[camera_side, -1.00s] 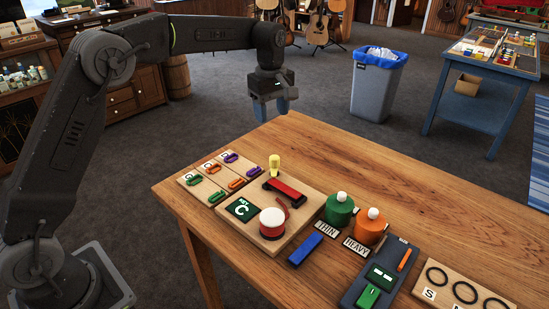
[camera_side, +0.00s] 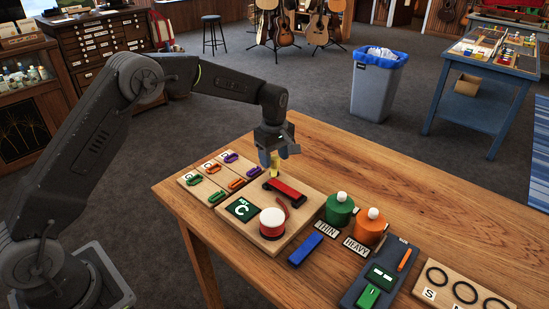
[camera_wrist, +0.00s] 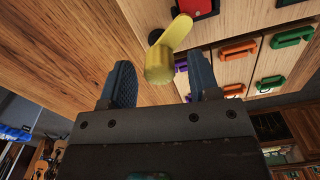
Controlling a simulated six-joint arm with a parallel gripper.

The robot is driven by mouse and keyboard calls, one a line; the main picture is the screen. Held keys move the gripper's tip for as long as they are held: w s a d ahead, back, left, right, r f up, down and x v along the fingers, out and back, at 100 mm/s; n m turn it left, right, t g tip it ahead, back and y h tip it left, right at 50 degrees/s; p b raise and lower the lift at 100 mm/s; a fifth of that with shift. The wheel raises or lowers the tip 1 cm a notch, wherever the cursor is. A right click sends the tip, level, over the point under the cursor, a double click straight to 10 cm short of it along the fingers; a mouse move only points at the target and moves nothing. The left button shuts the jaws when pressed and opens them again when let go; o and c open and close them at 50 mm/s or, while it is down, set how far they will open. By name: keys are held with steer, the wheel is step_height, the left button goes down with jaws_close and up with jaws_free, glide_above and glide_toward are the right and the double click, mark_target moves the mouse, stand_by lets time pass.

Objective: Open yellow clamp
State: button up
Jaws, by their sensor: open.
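The yellow clamp (camera_side: 275,163) stands at the far end of the wooden board that holds the red block (camera_side: 285,189). In the wrist view the yellow clamp (camera_wrist: 164,56) shows as a rounded knob with a lever, ahead of the fingers and between them from this angle. My gripper (camera_side: 279,157) is at the clamp, its blue fingers just above and around the top of it. In the wrist view my gripper (camera_wrist: 161,85) is open, a finger on each side of the knob. I cannot tell whether a finger touches it.
On the board are a green C card (camera_side: 241,209) and a red-and-white round (camera_side: 272,222). Boards with coloured clips (camera_side: 204,195) lie left. Green (camera_side: 339,212) and orange (camera_side: 369,229) pots stand right. The table's far right (camera_side: 420,190) is clear.

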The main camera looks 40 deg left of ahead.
steer(key=shift+f, duration=0.35)
steer(key=shift+c, duration=0.2)
steer(key=c, duration=0.9)
